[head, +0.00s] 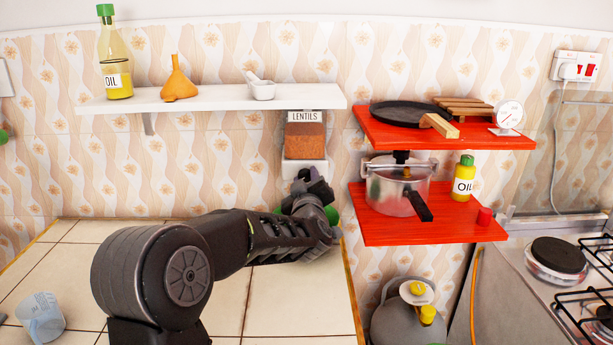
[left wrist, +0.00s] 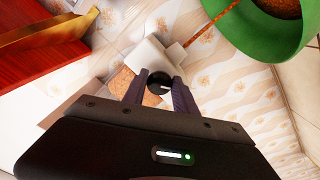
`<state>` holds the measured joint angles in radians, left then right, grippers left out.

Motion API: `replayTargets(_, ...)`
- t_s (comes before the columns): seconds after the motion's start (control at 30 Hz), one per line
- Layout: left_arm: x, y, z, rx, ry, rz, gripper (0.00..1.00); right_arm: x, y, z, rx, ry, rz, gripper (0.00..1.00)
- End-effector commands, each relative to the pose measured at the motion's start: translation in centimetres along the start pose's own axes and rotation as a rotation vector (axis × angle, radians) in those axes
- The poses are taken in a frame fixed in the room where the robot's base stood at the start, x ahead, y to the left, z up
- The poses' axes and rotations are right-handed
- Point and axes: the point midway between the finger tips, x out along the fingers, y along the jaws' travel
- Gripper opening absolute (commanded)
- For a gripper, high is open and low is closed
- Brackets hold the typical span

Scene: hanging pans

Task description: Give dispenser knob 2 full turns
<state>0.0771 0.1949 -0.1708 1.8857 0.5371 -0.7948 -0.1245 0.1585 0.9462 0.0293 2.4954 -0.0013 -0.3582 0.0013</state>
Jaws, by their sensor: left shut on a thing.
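The lentils dispenser (head: 304,138) hangs on the wall under the white shelf, with brown lentils behind its clear front. Its black round knob (left wrist: 159,83) shows in the left wrist view between my left gripper's two fingers. My left gripper (head: 313,184) is shut on the knob, in front of the dispenser's lower part; in the head view it hides the knob. The white spout (left wrist: 153,55) lets out a thin brown stream of lentils (left wrist: 212,23). The stream leads to a green bowl (left wrist: 242,40) holding lentils. My right gripper is not in view.
A red two-level shelf (head: 375,222) stands close to the right, with a pressure cooker (head: 398,190) and a yellow oil bottle (head: 463,180). The white shelf (head: 215,101) is above. The tiled counter (head: 300,300) is mostly clear, with a mug (head: 40,318) lying at left.

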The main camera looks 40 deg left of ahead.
Motion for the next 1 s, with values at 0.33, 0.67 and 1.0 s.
replayTargets(0.33, -0.01, -0.04, 0.09, 0.078, -0.002, 0.0, 0.0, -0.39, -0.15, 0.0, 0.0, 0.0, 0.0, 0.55)
replayTargets(0.67, -0.02, -0.06, 0.11, 0.079, -0.002, 0.0, 0.34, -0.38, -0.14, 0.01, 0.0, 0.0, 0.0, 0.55)
replayTargets(1.0, -0.01, -0.04, 0.05, 0.078, -0.001, 0.0, 0.55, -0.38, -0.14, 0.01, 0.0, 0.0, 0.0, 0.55)
